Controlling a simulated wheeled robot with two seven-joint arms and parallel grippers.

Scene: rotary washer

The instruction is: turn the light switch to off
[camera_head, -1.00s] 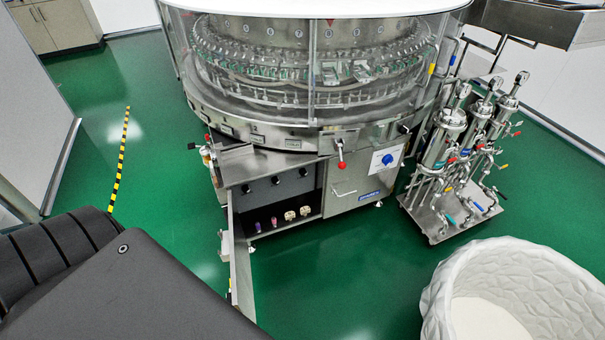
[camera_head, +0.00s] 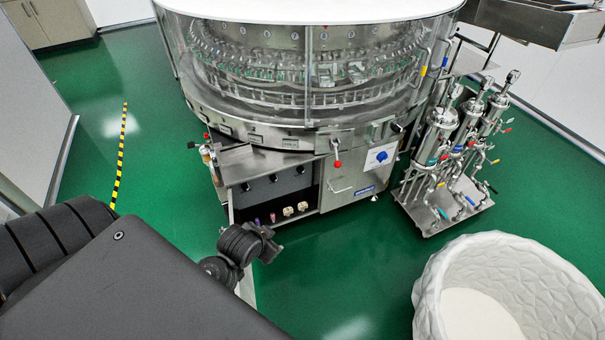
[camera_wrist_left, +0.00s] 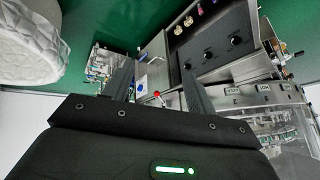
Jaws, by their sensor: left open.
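The rotary washer has a blue rotary knob (camera_head: 381,156) on a white plate at its front right. Several black knobs (camera_head: 275,179) sit in a row on the panel of its open front bay. No readable label shows which of these is the light switch. My left gripper (camera_head: 270,246) is in front of and below the bay, apart from the washer. In the left wrist view my left gripper (camera_wrist_left: 158,78) has its two fingers spread and empty. The black knobs (camera_wrist_left: 209,53) show beyond the right finger; the red-balled lever (camera_wrist_left: 157,94) shows between the fingers. My right gripper is not in view.
A steel cart with filter cylinders (camera_head: 440,140) stands right of the washer. A white textured tub (camera_head: 500,270) is at the lower right. Small purple and beige items (camera_head: 289,211) lie in the bay's bottom.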

